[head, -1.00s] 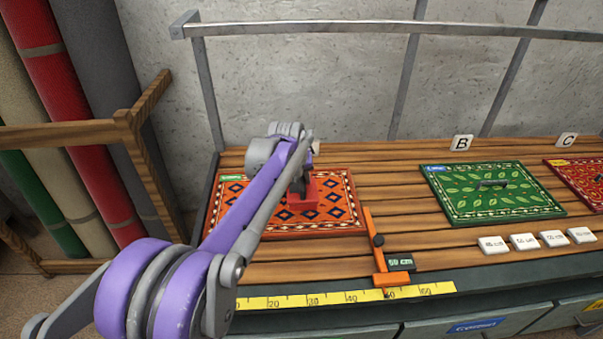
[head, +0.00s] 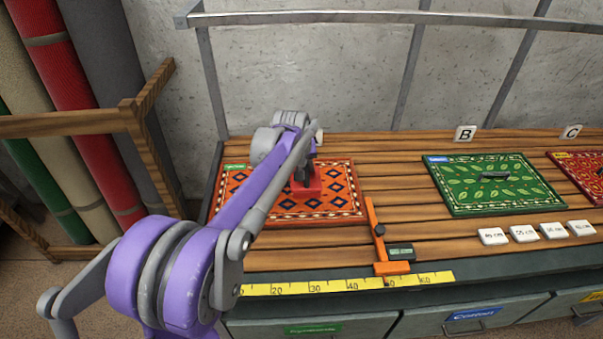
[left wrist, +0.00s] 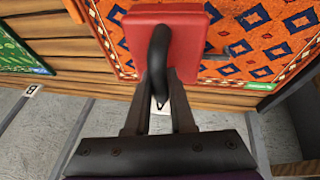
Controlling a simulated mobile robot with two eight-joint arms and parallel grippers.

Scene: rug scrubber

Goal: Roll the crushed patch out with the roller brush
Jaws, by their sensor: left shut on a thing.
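My left gripper (head: 305,174) is shut on the black looped handle (left wrist: 158,55) of a red block-shaped tool (head: 308,189). The tool also shows in the left wrist view (left wrist: 185,30). It is over the orange patterned rug (head: 345,208); I cannot tell whether it touches the pile. Its underside is hidden, so no roller shows. In the left wrist view a dark grey streak (left wrist: 225,53) is on the orange rug (left wrist: 285,60) beside the tool. I cannot tell whether it is the crushed patch. My arm hides part of the rug. My right gripper is not in view.
A green rug (head: 465,200) and a red rug (head: 585,165) lie to the right on the slatted bench (head: 400,160). An orange gauge (head: 391,268) and a yellow ruler (head: 335,284) are at the front, with white tiles (head: 524,237) to the right. A metal rail (head: 300,19) spans the back.

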